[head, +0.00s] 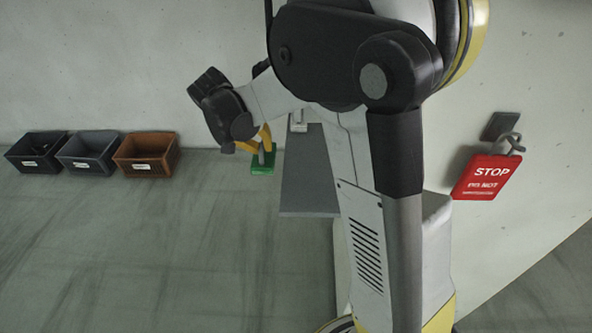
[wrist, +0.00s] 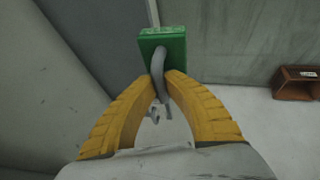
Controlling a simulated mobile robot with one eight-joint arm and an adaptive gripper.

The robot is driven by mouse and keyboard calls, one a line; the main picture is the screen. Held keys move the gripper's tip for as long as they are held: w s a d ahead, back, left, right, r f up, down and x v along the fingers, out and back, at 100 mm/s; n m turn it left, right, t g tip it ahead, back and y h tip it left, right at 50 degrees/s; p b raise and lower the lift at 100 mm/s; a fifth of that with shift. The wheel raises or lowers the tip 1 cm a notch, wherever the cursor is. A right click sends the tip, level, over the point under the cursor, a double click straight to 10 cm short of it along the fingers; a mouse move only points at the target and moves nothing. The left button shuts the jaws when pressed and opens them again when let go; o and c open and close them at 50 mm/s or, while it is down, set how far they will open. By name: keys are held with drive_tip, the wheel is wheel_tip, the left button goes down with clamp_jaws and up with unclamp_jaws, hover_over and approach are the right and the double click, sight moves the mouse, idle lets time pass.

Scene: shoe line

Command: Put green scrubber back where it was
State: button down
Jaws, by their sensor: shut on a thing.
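The green scrubber (wrist: 162,44) is a green block with a curved grey handle (wrist: 158,75). In the wrist view my gripper (wrist: 164,77) has its yellow fingers closed on that handle, with the green block just beyond the fingertips. In the head view the green scrubber (head: 263,161) hangs below my gripper (head: 262,138), left of a grey shelf or panel (head: 308,180). My arm hides part of that panel. I cannot tell whether the scrubber touches anything beneath or beside it.
A black bin (head: 38,152), a grey bin (head: 89,153) and a brown bin (head: 147,154) stand along the wall at left. A red STOP sign (head: 487,176) hangs by a padlock at right. The floor in front of the bins is clear.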

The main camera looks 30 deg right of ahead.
drive_tip(key=s+d+b, duration=0.1)
drive_tip(key=s+d, duration=0.4)
drive_tip(key=d, duration=0.2)
wheel_tip(320, 180, down, 7)
drive_tip(key=b, duration=0.3)
drive_tip(key=shift+d, duration=0.15)
drive_tip(key=shift+d+f+b, duration=0.15)
drive_tip(key=shift+f+b, duration=0.05)
drive_tip(key=shift+b, duration=0.25)
drive_tip(key=shift+s+r, duration=0.1)
drive_tip(key=shift+r, duration=0.1)
drive_tip(key=shift+f, duration=0.25)
drive_tip(key=c, duration=1.6)
unclamp_jaws()
drive_tip(key=shift+r, duration=0.1)
drive_tip(key=shift+o, duration=0.2)
